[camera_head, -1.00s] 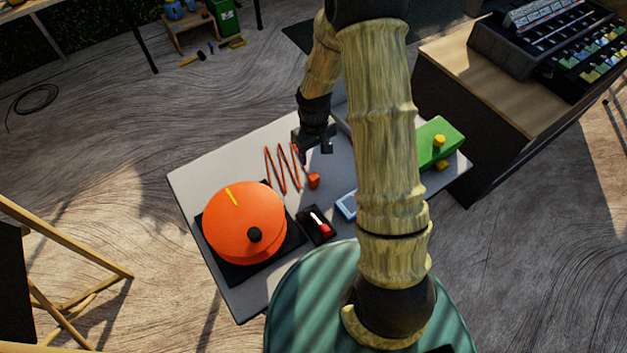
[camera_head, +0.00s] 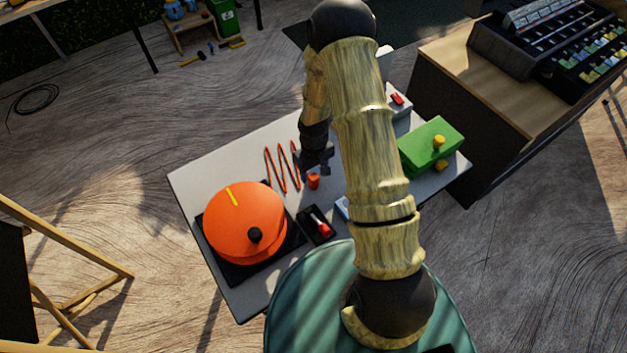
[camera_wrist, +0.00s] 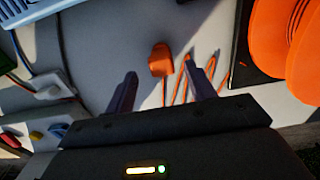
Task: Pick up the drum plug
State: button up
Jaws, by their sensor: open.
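The drum plug (camera_head: 313,181) is a small orange block on the grey cart top, beside the zigzag orange cable (camera_head: 282,168). The orange cable drum (camera_head: 240,220) stands on a black base to its left. My gripper (camera_head: 316,168) is just behind the plug in the head view, with its jaws apart and nothing held. In the wrist view the plug (camera_wrist: 160,62) appears just beyond the gap between my fingertips (camera_wrist: 158,70). I cannot tell the exact height of the fingertips above the cart top.
A black box with a red switch (camera_head: 318,224) sits close in front of the plug. A green box with yellow knobs (camera_head: 428,148) and a grey box with a red switch (camera_head: 397,101) stand to the right. A light-blue device (camera_head: 342,208) is partly hidden by my arm.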

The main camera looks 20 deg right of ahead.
aim_at(313, 176)
jog(key=shift+s+a+f, duration=0.1)
jog(key=shift+f, duration=1.85)
jog(key=c, duration=1.1)
jog(key=shift+r, duration=0.1)
notch_tip(313, 176, up, 10)
jog(key=shift+f, duration=0.1)
